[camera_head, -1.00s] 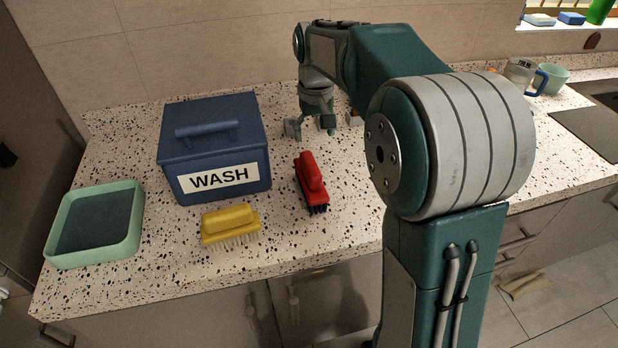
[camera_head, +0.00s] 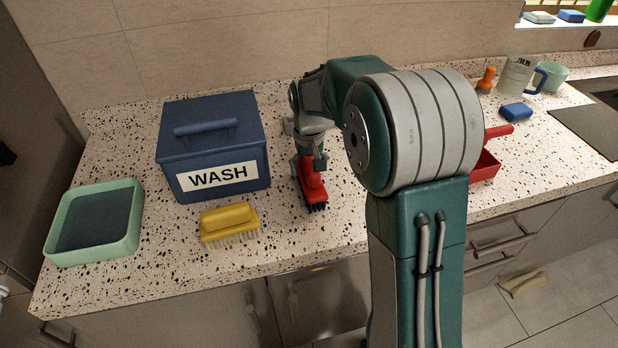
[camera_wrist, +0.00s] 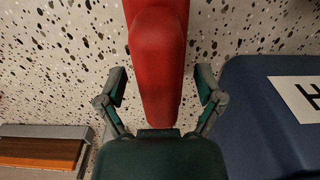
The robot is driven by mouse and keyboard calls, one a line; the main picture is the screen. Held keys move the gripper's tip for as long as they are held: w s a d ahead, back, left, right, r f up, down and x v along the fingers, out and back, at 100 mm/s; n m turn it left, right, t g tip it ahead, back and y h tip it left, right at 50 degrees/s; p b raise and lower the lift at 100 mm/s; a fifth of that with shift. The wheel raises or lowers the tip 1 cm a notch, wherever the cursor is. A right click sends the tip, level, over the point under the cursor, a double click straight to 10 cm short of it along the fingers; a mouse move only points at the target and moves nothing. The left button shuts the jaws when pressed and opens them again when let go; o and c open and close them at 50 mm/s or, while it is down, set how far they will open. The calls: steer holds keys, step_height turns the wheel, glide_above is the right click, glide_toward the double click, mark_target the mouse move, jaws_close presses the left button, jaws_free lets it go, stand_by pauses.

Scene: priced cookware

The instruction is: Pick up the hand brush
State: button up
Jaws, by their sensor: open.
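The red hand brush (camera_head: 314,185) with dark bristles lies on the speckled counter, to the right of the blue WASH box. My gripper (camera_head: 309,163) is over its far end. In the wrist view, the red brush handle (camera_wrist: 158,50) runs between the spread fingers of my gripper (camera_wrist: 162,78), with a gap visible on each side. The gripper is open and not closed on the handle. A yellow brush (camera_head: 229,224) with pale bristles lies on the counter in front of the box, away from the gripper.
The blue WASH box (camera_head: 213,150) stands close left of the gripper; the wrist view shows it at right (camera_wrist: 265,120). A green tray (camera_head: 135,222) sits far left. A red dustpan-like item (camera_head: 486,166), blue sponge (camera_head: 515,111) and mug (camera_head: 516,76) lie right, beyond my arm.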

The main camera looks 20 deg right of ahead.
jaws_close()
stand_by(0.3)
steer(key=shift+r, duration=0.6)
steer(key=s+d+r, duration=0.2)
steer(key=d+r, duration=0.4)
steer(key=s+d+r, duration=0.3)
steer(key=d+r, duration=0.2)
steer(key=d, duration=0.1)
steer(key=shift+s+d+r, duration=0.35)
steer(key=shift+d+r, duration=0.05)
